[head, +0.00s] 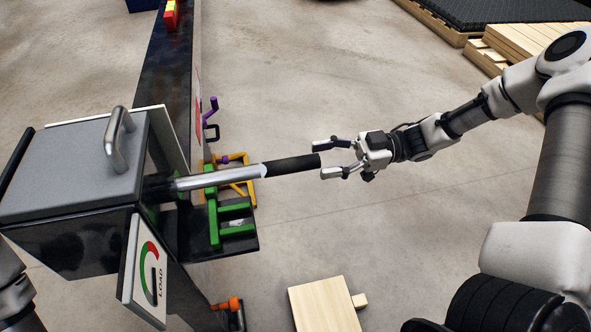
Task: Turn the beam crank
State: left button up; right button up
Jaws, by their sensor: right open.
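The crank shows as a silver bar (220,177) reaching right from the dark machine housing (75,172). Its free end is a black grip (291,165). My right gripper (326,159) comes in from the right with its fingers open toward the grip. The tip of the grip lies at or just short of the fingertips; I cannot tell whether they touch. Of my left arm only a dark part shows at the lower left edge; its gripper is out of view.
A silver handle (118,140) stands on the housing's lid. A white load gauge (145,271) faces front. A green bracket (233,231) sits on a black shelf below the crank. A wooden block (323,305) lies on the floor. Pallets (520,45) stand at the back right.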

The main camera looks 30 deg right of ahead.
aim_at(296, 165)
jog(key=b+x, duration=0.3)
jog(key=x, duration=0.3)
jog(key=shift+f, duration=0.2)
jog(key=shift+a+r, duration=0.1)
jog(key=shift+a, duration=0.15)
jog(key=shift+r, duration=0.1)
grip_shut()
